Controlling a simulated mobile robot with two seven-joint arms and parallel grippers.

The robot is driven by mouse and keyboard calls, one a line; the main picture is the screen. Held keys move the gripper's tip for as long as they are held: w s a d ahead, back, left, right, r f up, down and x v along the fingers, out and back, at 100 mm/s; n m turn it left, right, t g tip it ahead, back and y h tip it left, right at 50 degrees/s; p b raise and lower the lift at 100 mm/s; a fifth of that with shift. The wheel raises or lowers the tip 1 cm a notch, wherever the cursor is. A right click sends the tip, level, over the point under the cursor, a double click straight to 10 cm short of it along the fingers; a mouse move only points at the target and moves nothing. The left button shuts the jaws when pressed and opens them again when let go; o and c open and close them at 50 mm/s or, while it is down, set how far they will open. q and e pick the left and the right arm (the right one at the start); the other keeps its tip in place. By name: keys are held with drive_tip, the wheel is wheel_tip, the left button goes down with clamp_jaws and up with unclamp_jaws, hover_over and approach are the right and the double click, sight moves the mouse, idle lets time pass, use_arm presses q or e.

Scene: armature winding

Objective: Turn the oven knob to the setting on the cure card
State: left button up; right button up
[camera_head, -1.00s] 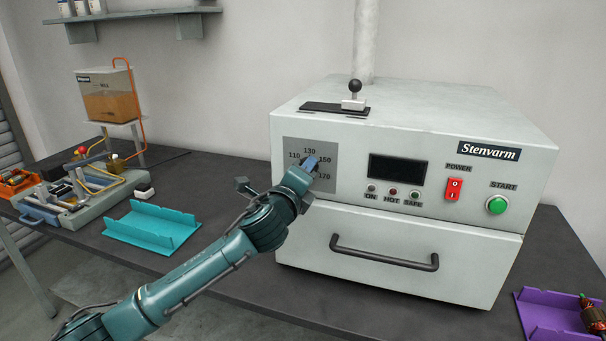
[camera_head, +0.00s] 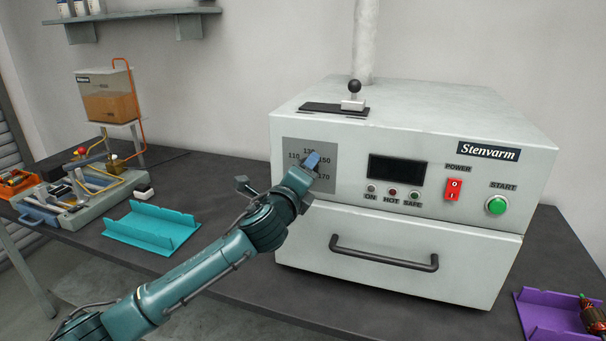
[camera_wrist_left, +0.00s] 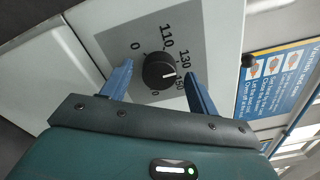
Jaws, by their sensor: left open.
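The oven knob (camera_wrist_left: 158,71) is black and round, on a grey dial plate (camera_wrist_left: 118,37) with printed numbers. Its white mark points toward the 130–150 side of the scale; the exact setting is hard to read. My left gripper (camera_wrist_left: 158,78) is open, with one blue finger on each side of the knob. I cannot tell whether either finger touches it. In the head view my left gripper (camera_head: 311,161) covers the knob in front of the oven (camera_head: 450,115). My right gripper is out of view.
A blue and yellow varnish chart (camera_wrist_left: 282,75) shows at the right of the wrist view, its settings unreadable. The oven has a red power switch (camera_head: 454,189), green start button (camera_head: 497,205) and drawer handle (camera_head: 384,254). Teal (camera_head: 150,229) and purple (camera_head: 545,305) trays flank it.

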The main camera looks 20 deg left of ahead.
use_arm(q)
drive_tip(key=s+b, duration=0.2)
drive_tip(key=s, duration=1.1)
drive_tip(key=shift+a, duration=0.25)
